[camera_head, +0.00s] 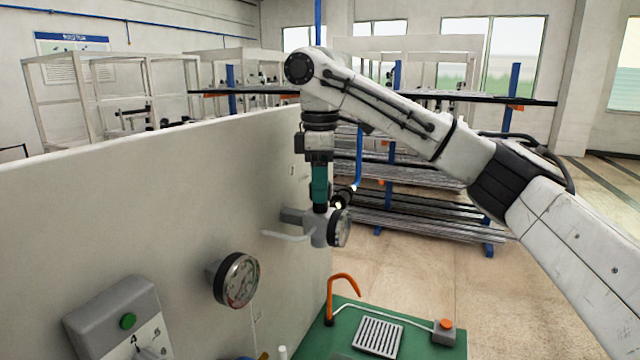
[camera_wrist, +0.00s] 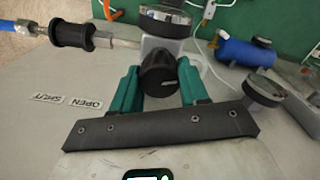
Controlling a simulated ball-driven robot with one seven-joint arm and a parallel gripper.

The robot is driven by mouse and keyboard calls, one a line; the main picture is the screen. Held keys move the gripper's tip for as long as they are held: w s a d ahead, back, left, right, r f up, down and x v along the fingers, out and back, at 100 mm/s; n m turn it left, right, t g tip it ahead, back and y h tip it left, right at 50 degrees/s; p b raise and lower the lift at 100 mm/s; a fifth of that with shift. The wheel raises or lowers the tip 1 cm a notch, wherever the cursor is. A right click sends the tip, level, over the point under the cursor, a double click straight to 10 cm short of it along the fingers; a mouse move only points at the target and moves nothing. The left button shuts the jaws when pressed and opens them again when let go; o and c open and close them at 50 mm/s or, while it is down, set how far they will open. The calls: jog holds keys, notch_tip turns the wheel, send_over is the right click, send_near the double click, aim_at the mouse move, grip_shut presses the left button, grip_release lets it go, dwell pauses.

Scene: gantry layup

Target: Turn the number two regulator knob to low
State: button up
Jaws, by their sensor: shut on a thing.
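A black round regulator knob (camera_wrist: 157,76) with a pale mark on its face sits on a grey regulator body in the wrist view. My gripper (camera_wrist: 160,70) has its teal fingers on both sides of the knob and is shut on it. In the head view my gripper (camera_head: 319,198) points down onto the top of the grey regulator body (camera_head: 318,232), and the knob is hidden there. A round dial gauge (camera_head: 340,228) is on this regulator; its needle cannot be read. No number or low mark is legible at the knob.
A second gauge (camera_head: 236,280) and a grey box with a green button (camera_head: 128,321) are on the pale panel (camera_head: 150,200). A green bench top (camera_head: 345,318) holds an orange hook (camera_head: 345,282) and a slotted tray (camera_head: 378,336). OPEN and SHUT labels (camera_wrist: 85,103) lie beside the regulator.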

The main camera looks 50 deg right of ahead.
jog(key=n, duration=1.3)
jog(key=shift+r, duration=0.1)
jog(key=shift+n, duration=0.4)
jog(key=o, duration=1.1)
jog(key=shift+c, duration=0.2)
notch_tip(320, 180, up, 11)
jog(key=shift+f, duration=0.2)
